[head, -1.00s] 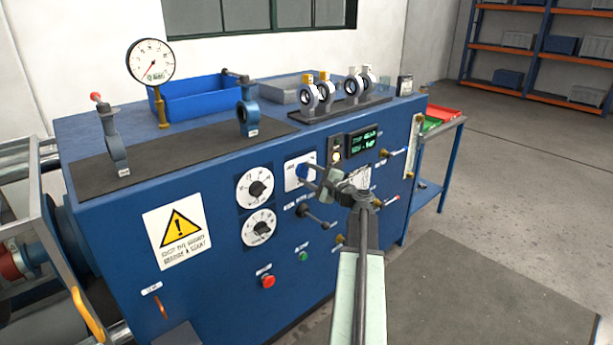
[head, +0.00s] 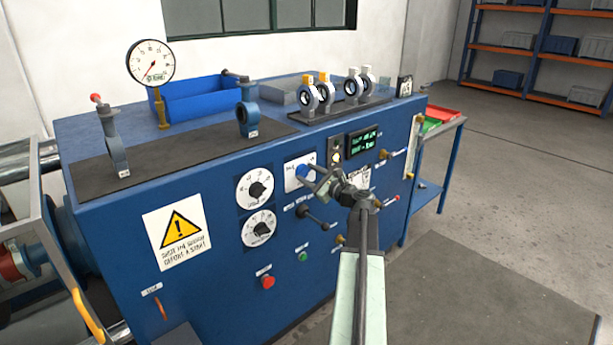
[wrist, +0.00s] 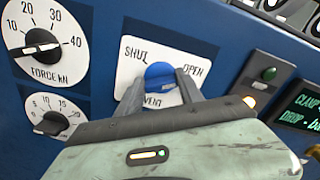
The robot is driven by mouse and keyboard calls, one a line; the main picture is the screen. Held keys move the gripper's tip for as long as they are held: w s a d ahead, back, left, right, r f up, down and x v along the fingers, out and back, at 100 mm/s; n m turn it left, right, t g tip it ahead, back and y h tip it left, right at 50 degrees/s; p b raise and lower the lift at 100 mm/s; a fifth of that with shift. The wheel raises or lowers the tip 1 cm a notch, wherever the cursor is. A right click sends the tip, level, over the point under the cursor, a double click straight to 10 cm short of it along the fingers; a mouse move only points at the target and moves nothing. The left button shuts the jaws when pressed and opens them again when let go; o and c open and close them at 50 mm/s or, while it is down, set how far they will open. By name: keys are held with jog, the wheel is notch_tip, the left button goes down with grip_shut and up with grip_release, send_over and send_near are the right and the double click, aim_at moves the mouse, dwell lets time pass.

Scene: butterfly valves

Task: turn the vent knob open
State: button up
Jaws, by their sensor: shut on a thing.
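The blue vent knob (wrist: 161,72) sits on a white plate (wrist: 132,58) marked SHUT at upper left, OPEN at right and VENT below. My gripper (wrist: 159,80) is shut on the knob, with one grey finger on each side of it. The fingers hide the knob's sides, and I cannot read a pointer on it. In the head view the knob (head: 302,171) shows on the front of the blue bench, with my gripper (head: 312,179) reaching it from the right.
Two white dials (head: 256,188) are left of the plate. A green-lettered display (head: 363,141) and small lamps (head: 336,150) are to its right. A black-handled lever (head: 314,215) sticks out below. A red button (head: 267,282) is lower down.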

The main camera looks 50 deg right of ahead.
dwell(0.4)
jog(key=o, duration=1.4)
jog(key=s, duration=0.7)
jog(key=shift+s+a, duration=0.3)
jog(key=shift+s, duration=0.1)
jog(key=shift+s+f, duration=0.1)
